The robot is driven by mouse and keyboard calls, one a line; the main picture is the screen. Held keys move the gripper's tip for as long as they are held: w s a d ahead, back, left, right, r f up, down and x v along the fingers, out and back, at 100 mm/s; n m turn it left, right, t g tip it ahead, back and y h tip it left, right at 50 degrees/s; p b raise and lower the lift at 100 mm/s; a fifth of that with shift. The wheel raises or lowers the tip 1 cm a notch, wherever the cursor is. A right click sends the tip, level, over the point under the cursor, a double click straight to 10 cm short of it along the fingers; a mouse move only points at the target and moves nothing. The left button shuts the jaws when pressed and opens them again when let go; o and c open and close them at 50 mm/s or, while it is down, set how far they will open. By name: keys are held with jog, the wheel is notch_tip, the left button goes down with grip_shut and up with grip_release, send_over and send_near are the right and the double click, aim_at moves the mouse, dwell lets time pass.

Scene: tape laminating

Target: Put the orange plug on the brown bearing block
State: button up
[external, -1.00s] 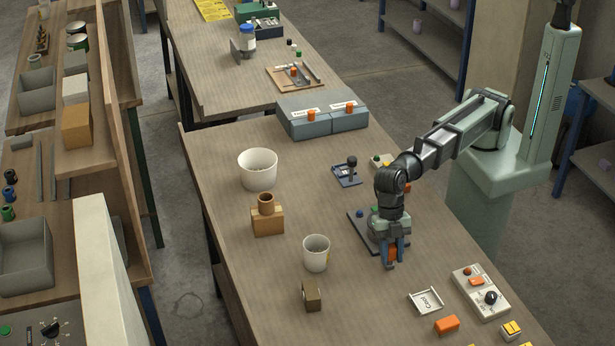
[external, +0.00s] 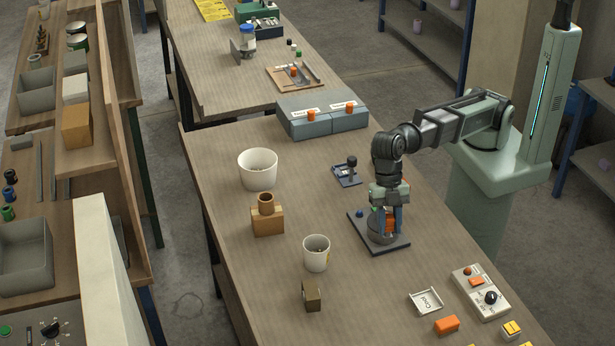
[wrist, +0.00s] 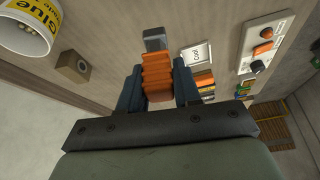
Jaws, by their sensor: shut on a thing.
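My gripper (external: 385,232) points down with its blue fingers shut on the orange plug (external: 390,222). In the wrist view the ridged orange plug (wrist: 157,72) sits between the two fingers (wrist: 158,88). A small dark brown block with a round hole (external: 311,295), which looks like the bearing block, stands on the table to the lower left of my gripper, well apart from it. The same block (wrist: 73,66) shows left of the fingers in the wrist view. A lighter orange-brown block (external: 267,222) with a brown ring on top stands farther left.
A dark base plate (external: 397,246) with a round grey part lies at my gripper; I cannot tell whether they touch. A white tray (external: 426,301) and switch box (external: 482,292) lie to the right.

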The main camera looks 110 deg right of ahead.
jog(key=w+a+r, duration=0.1)
jog(key=w+r, duration=0.2)
jog(key=w, duration=1.1)
jog(key=r+n+g, duration=0.1)
jog(key=r+n, duration=0.1)
send_over(312, 291)
jog(key=shift+f, duration=4.8)
jog(key=shift+f, duration=0.1)
jog(key=o, duration=1.1)
jog(key=shift+c, duration=0.2)
jog(key=v, duration=1.2)
